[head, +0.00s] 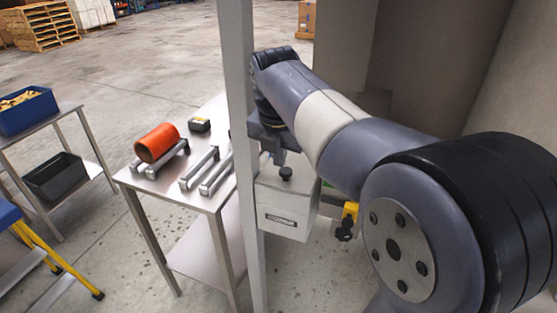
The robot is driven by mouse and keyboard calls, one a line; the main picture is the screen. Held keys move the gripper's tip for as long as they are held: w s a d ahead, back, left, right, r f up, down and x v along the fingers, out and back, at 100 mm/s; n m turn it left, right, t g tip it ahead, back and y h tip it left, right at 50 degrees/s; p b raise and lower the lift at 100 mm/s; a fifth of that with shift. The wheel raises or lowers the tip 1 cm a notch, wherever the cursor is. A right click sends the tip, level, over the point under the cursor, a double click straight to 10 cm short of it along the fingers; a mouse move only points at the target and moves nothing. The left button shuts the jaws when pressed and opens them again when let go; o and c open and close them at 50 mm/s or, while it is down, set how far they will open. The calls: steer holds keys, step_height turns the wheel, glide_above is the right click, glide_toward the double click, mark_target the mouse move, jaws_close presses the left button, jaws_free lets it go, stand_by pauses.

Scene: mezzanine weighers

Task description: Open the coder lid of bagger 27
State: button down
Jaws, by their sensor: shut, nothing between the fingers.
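A pale grey box (287,208), which looks like the coder, sits beside the upright post at the picture's middle. It has a small dark label on its front and a black knob (286,173) at its top. Its lid looks down, but my arm and gripper cover part of the top. My gripper (279,157) is just above and behind the knob, pointing down. No number 27 is readable.
The grey post (240,120) stands close left of my gripper. A steel table (205,200) left of it holds an orange roll (158,143) and metal bars. A yellow-and-black part (347,220) hangs right of the box.

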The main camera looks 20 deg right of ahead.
mark_target(280, 185)
steer(key=x, duration=0.7)
steer(key=shift+w+f, duration=0.1)
steer(key=shift+f, duration=0.3)
steer(key=shift+r, duration=0.15)
